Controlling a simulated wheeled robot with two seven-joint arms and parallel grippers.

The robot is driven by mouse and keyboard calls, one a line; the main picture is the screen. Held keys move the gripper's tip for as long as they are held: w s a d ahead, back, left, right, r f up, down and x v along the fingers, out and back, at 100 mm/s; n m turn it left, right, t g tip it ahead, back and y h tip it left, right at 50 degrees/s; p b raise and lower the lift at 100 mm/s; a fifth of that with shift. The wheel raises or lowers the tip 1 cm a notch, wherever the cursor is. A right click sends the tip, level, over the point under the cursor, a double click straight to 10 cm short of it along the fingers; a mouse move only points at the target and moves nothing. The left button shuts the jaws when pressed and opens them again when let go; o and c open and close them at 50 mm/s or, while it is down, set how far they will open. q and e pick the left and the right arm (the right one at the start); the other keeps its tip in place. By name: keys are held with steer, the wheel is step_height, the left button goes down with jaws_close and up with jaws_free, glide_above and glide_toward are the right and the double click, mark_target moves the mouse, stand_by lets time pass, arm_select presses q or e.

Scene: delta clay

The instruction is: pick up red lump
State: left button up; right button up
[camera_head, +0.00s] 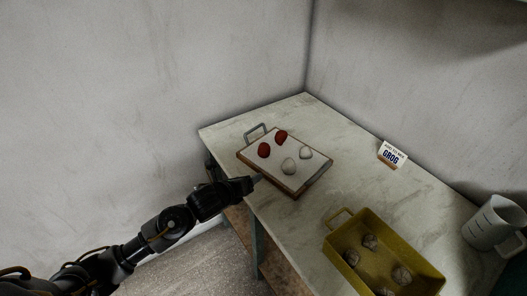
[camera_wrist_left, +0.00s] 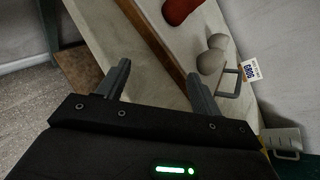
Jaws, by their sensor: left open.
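Two red lumps lie on a pale tray (camera_head: 285,150) with a brown rim: one red lump (camera_head: 264,150) nearer the tray's left edge, the other red lump (camera_head: 281,137) farther back. Two pale grey lumps (camera_head: 289,166) (camera_head: 306,153) lie to their right. My left gripper (camera_head: 257,179) is just outside the tray's near left rim, short of the lumps. In the left wrist view its fingers (camera_wrist_left: 160,84) are apart with nothing between them. One red lump (camera_wrist_left: 180,9) shows at the top of that view, partly cut off. My right gripper is out of view.
A yellow tray (camera_head: 340,221) with several brownish lumps stands at the table's near right. A grey jug (camera_head: 492,222) is at the far right. A small GROG card (camera_head: 392,154) stands near the wall. The marble-like table top (camera_head: 345,140) is clear between them.

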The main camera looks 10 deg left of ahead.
mark_target(261, 151)
arm_select(q)
steer(key=shift+w+d+r+m+t+h+p, duration=0.15)
steer(key=shift+w+r+m, duration=0.15)
steer(key=shift+w+m, duration=1.1)
steer(key=shift+w+d+r+m+t+h+p, duration=0.1)
steer(key=shift+w+d+r+m+t, duration=0.15)
steer(key=shift+w+m, duration=1.15)
steer(key=shift+w+d+r+m+t+h+p, duration=0.25)
steer(key=shift+w+m, duration=0.35)
steer(key=shift+w, duration=1.55)
steer(key=shift+a+p+x, duration=0.15)
steer(key=shift+p+x, duration=0.1)
steer(key=shift+x, duration=1)
steer(key=shift+a+p+x, duration=0.15)
steer(key=shift+p+x, duration=0.1)
steer(key=shift+x, duration=1.05)
steer(key=shift+f, duration=0.15)
steer(key=c, duration=1.2)
